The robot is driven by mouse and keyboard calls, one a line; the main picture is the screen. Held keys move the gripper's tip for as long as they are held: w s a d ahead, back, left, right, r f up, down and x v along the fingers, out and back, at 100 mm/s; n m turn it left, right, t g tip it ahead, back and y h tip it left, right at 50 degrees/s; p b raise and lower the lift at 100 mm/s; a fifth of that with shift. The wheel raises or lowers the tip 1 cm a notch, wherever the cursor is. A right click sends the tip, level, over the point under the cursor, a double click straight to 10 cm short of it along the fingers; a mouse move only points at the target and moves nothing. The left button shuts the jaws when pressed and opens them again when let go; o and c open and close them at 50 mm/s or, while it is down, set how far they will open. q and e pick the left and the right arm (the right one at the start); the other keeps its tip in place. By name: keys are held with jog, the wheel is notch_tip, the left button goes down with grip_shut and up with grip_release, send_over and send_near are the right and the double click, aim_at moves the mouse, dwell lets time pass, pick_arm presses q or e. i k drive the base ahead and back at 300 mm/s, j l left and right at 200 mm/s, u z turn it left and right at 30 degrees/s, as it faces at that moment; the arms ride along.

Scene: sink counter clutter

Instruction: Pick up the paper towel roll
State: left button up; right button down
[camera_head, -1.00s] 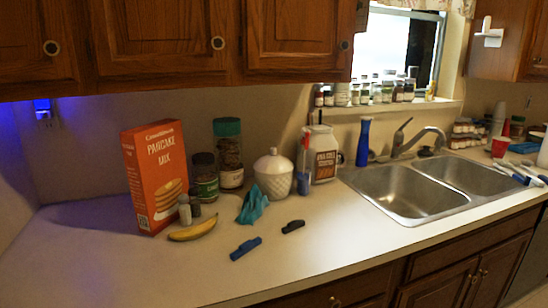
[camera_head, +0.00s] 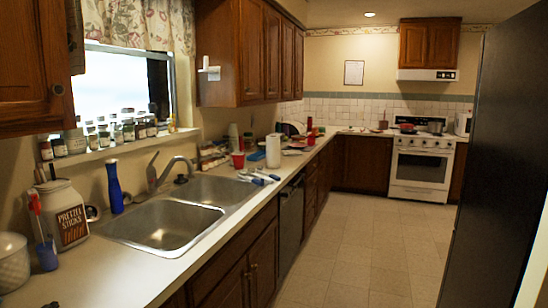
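A white upright cylinder that looks like the paper towel roll (camera_head: 273,151) stands on the counter beyond the double sink, near the counter's front edge. It is small and distant in the head view. Neither of my grippers shows in this view, and nothing is touching the roll.
The counter (camera_head: 115,268) runs along the left with the sink (camera_head: 165,224). Blue-handled utensils (camera_head: 258,176) lie before the roll, and a red cup (camera_head: 238,160) stands left of it. A tall dark fridge (camera_head: 495,150) is at right. The tiled floor (camera_head: 355,240) between is clear.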

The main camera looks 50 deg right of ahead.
aim_at(273, 142)
jog(key=z, duration=1.5)
jog(key=i+u, duration=0.1)
jog(key=u, duration=0.4)
jog(key=i+l+u, duration=0.65)
jog(key=l, duration=0.35)
jog(key=i+l+u, duration=0.2)
jog(key=l, duration=0.2)
